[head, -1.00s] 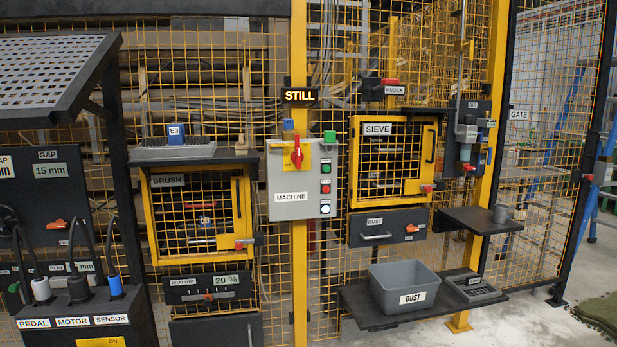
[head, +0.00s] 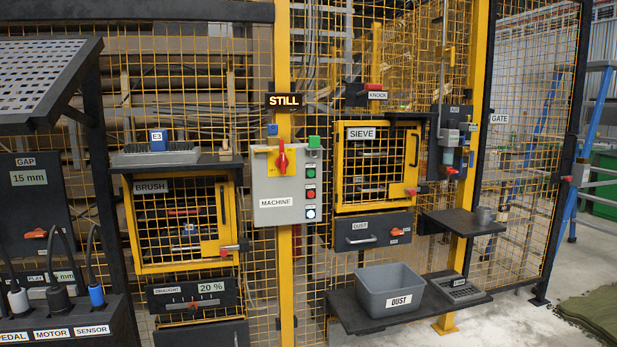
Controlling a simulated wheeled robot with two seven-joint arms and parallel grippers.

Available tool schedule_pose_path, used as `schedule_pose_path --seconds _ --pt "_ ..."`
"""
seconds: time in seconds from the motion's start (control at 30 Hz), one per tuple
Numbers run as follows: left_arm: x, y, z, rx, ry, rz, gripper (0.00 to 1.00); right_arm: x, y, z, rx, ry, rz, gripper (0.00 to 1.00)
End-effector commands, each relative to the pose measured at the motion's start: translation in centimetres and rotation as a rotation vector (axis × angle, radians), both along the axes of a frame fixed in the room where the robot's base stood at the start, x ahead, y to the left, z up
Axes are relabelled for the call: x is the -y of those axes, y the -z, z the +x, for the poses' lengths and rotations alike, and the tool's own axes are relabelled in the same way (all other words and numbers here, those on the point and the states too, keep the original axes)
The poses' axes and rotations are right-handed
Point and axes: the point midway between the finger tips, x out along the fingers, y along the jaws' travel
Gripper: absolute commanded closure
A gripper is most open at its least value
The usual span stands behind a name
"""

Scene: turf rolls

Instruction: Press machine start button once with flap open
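The grey MACHINE control box (head: 286,190) hangs on the yellow post in the middle of the head view. It carries a red rotary handle (head: 282,158) on a yellow plate. A column of small buttons runs down its right side: a green button (head: 311,173), a red button (head: 311,194) and a white-blue one (head: 311,213). Their small labels are too small to read. A larger green block (head: 314,142) sits on the box's top right. The BRUSH door (head: 182,222) and SIEVE door (head: 376,165) look closed. Neither of my grippers is in view.
A STILL sign (head: 285,101) is lit above the box. A grey DUST bin (head: 389,291) stands on a low black shelf (head: 352,322). A black shelf (head: 462,222) juts out at right. Plugs on a black box (head: 66,322) stand at lower left.

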Motion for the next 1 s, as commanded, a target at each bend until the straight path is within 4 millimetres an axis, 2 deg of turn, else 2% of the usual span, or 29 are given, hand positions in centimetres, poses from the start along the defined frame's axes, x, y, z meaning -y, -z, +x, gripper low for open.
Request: schedule_pose_path --seconds 0.37,0.4,0.5,0.53,1.0 --pt "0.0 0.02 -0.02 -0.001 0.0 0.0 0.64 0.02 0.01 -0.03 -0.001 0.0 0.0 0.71" --pt "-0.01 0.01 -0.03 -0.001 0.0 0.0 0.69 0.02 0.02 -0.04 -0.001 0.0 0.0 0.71" --pt "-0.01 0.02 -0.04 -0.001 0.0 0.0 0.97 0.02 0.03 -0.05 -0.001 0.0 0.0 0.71" --pt "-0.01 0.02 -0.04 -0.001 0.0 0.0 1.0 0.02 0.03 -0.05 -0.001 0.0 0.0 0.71" --pt "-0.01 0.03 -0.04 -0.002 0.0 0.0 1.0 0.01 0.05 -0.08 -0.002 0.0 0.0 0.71"
